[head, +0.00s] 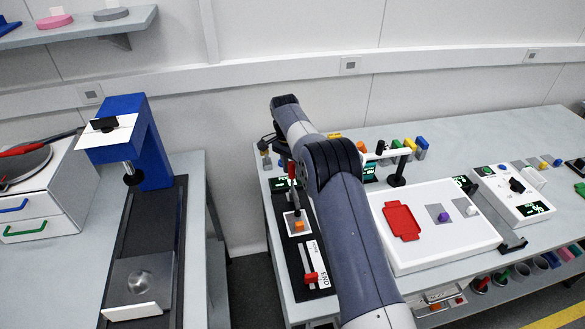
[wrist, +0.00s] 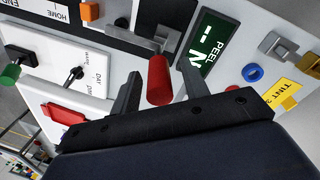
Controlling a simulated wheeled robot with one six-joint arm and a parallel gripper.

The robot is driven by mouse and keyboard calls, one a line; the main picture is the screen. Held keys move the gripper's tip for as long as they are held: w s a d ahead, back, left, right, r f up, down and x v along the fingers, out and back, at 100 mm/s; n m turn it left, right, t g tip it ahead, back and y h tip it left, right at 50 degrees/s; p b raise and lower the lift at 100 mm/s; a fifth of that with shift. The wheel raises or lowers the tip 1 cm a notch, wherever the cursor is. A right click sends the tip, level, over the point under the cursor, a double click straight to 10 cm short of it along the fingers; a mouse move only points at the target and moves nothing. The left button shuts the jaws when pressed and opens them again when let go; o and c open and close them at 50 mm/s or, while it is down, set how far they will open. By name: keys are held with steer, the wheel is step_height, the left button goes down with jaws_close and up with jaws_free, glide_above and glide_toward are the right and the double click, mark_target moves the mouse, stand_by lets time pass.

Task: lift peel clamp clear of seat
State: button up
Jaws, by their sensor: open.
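A red cylindrical handle, which looks like that of the peel clamp (wrist: 159,82), stands between the two black fingers of my gripper (wrist: 158,68) in the wrist view. The fingers are apart, with a gap visible on both sides of the handle. Behind the handle is a grey metal block (wrist: 152,42), seemingly the seat; where clamp and seat meet is not clear. A dark display reading PEEL (wrist: 208,45) is beside it. In the head view the red handle (head: 291,171) shows left of my arm, below its far end; the fingertips are hard to make out there.
A black panel with a red slider (head: 311,277) marked END lies nearer on the bench. A white box with a red tray (head: 402,221) is to the right. A white post frame (head: 397,153) and coloured tabs stand behind. A blue press (head: 150,140) occupies the left bench.

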jaws_close()
stand_by(0.3)
steer(key=shift+w, duration=0.1)
steer(key=shift+w+a+f+g+p, duration=0.1)
steer(key=shift+w+g+p, duration=0.4)
steer(key=shift+p, duration=0.4)
steer(key=shift+s, duration=0.1)
jaws_free()
steer(key=shift+s+b, duration=0.1)
steer(key=shift+b, duration=0.3)
